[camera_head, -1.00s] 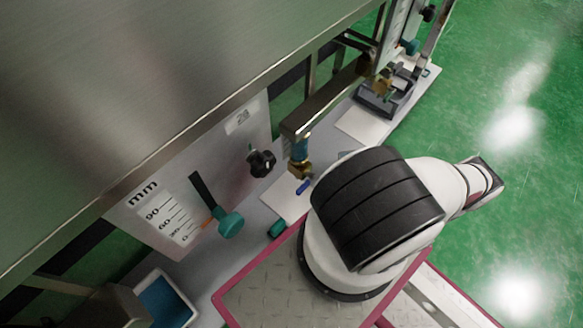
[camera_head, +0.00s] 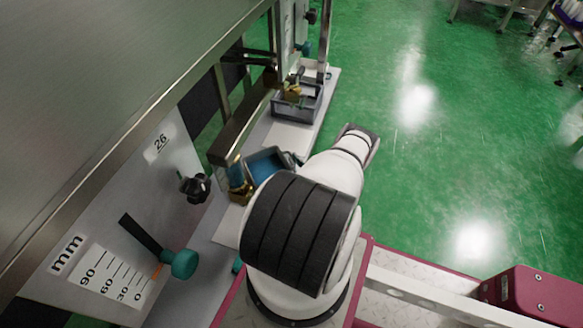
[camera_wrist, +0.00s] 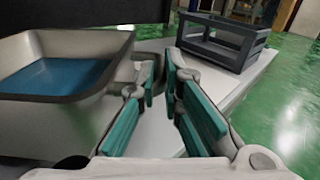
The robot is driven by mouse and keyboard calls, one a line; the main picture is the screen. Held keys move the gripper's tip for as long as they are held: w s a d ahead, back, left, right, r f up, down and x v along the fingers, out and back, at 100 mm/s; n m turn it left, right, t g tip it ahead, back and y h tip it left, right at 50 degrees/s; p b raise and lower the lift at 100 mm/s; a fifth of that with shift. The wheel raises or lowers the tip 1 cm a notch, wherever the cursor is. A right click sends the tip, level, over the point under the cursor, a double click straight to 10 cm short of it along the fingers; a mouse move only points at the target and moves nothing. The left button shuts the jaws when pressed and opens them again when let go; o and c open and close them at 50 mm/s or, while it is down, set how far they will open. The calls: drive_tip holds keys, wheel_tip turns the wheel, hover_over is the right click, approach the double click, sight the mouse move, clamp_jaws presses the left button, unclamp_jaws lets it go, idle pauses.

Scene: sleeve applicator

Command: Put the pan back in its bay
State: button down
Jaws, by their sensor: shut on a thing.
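The pan is a grey open tray with blue inside. In the head view the pan (camera_head: 268,164) shows just past my arm, partly hidden by it, close to the brass valve (camera_head: 238,190). In the wrist view the pan (camera_wrist: 60,112) fills the left side, with its near end beside my fingers. My gripper (camera_wrist: 165,100) has teal pads and is shut on the pan at its end; the exact contact is hard to see. The pan looks level and low over the pale bench; I cannot tell whether it touches. No bay is clearly recognisable.
A grey open-framed crate (camera_head: 297,102) stands farther along the bench; it also shows in the wrist view (camera_wrist: 224,42). A panel with an mm scale (camera_head: 110,275), teal knob (camera_head: 180,264) and black knob (camera_head: 196,187) stands left. Green floor (camera_head: 430,130) lies open right.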

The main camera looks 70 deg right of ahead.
drive_tip(key=shift+w+d, duration=0.1)
drive_tip(key=shift+w, duration=0.4)
drive_tip(key=f+b, duration=0.3)
drive_tip(key=shift+w+f, duration=0.25)
drive_tip(key=shift+f, duration=0.1)
drive_tip(key=c, duration=1.7)
unclamp_jaws()
